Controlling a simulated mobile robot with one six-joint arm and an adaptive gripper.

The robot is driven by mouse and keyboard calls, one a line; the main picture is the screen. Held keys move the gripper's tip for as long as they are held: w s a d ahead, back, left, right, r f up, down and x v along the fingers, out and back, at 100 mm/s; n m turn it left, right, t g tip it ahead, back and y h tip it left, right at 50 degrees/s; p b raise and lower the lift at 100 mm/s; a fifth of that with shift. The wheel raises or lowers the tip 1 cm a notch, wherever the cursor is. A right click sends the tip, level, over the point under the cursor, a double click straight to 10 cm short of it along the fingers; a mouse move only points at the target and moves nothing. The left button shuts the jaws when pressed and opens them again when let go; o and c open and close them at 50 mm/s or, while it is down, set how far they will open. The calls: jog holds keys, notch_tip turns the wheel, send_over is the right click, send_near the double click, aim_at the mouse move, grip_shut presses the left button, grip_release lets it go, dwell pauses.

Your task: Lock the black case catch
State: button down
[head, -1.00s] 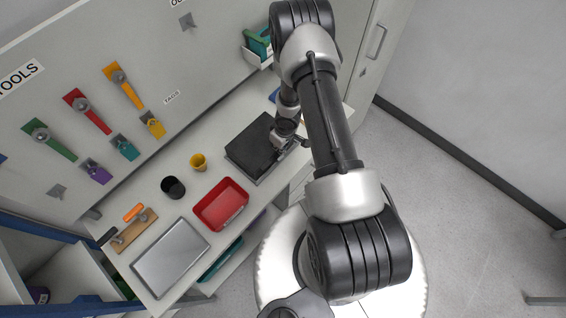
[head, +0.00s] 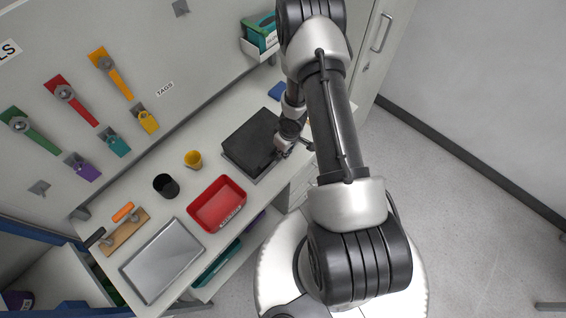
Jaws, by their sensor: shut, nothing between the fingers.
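The black case (head: 250,138) lies closed and flat on the white worktop, right of the red tray. My gripper (head: 283,153) is at the case's right front edge, low over the worktop. Its fingers are small in the head view and are shut with nothing between them. The catch is hidden or too small to make out, so I cannot tell its state or whether my gripper touches it. My arm reaches down from above and covers the worktop right of the case.
A red tray (head: 218,204), a yellow cup (head: 193,159), a black cup (head: 166,186) and a metal tray (head: 163,260) stand left of the case. A wooden board (head: 124,232) holds tools with orange and black handles. Coloured tools hang on the wall panel behind.

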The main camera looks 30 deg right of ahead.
jog(key=shift+s+d+f+b, duration=0.15)
jog(key=shift+s+f+b, duration=0.15)
jog(key=shift+f+b, duration=0.55)
jog(key=shift+s+d+f+b, duration=0.1)
jog(key=shift+s+f+b, duration=0.3)
jog(key=shift+b, duration=0.7)
jog(key=shift+s+f+b, duration=0.15)
jog(key=shift+f+b, duration=0.05)
jog(key=shift+b, duration=0.2)
jog(key=shift+w+a+r+p, duration=0.15)
jog(key=shift+w+p, duration=0.3)
jog(key=shift+p, duration=0.4)
jog(key=shift+w+a+p, duration=0.1)
jog(key=shift+w+p, duration=0.3)
jog(key=shift+p, duration=0.4)
jog(key=shift+w+a+p, duration=0.3)
jog(key=shift+p, duration=0.8)
jog(key=shift+w+a, duration=0.1)
jog(key=shift+p, duration=0.5)
jog(key=shift+w+a+p, duration=0.1)
jog(key=shift+w+p, duration=0.35)
jog(key=shift+p, duration=1.05)
